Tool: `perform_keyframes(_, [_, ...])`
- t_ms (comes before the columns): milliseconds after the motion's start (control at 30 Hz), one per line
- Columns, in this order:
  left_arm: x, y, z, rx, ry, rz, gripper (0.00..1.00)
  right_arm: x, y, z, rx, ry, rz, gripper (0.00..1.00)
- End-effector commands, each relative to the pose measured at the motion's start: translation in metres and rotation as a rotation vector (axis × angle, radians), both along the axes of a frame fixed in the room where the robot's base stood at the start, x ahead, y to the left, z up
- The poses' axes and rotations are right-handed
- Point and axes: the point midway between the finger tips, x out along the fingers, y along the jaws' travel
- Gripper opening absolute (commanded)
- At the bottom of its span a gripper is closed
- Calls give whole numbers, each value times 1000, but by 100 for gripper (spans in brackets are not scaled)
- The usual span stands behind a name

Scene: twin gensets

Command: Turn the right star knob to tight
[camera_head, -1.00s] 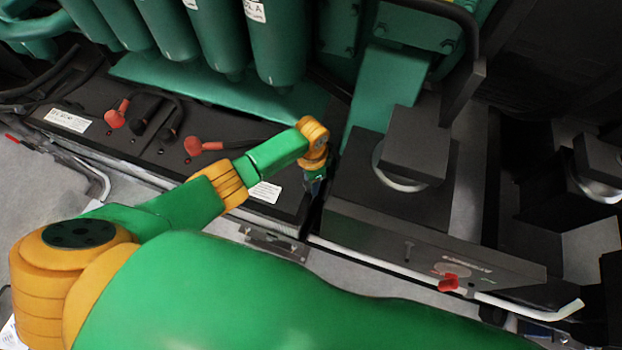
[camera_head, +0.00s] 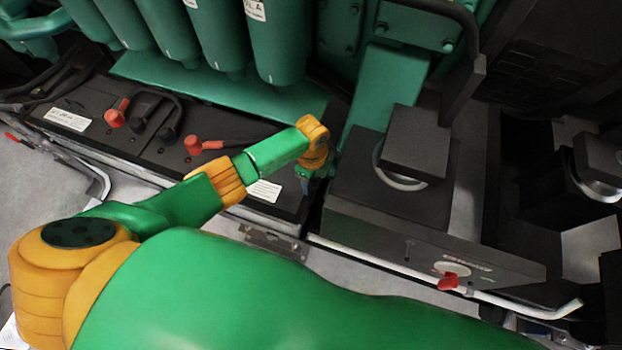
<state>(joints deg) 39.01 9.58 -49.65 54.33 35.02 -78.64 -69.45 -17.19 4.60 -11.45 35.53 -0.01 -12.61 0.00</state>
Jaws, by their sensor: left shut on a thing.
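My left arm comes in from the left and reaches down to the right end of the black battery (camera_head: 230,165). My left gripper (camera_head: 306,188) is small and partly hidden by its own wrist. It points down near the narrow gap between the battery and the dark box on the right. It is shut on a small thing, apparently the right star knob. The knob itself is hidden at the gripper, and I cannot read its turn position. My right gripper is not in view.
Red-capped cable terminals (camera_head: 116,113) stand on the battery. A pale rail (camera_head: 375,264) runs along the front. Green cylinders (camera_head: 275,45) hang behind.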

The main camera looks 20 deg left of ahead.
Motion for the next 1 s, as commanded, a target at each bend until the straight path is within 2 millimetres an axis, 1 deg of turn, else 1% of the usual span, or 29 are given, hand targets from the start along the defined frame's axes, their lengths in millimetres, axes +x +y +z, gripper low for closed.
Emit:
perform_keyframes(200, [-1, -1, -1, -3, 1, -104, 0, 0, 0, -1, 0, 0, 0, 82])
perform_keyframes(400, [-1, -1, -1, -2, 2, -156, 0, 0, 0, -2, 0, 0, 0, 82])
perform_keyframes(933, [-2, -1, -1, -2, 3, -174, 0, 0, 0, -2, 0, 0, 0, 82])
perform_keyframes(967, [-2, -1, -1, -2, 3, -174, 56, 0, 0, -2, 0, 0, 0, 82])
perform_keyframes(1000, [-2, -1, -1, -1, 3, -173, 67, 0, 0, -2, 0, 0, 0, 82])
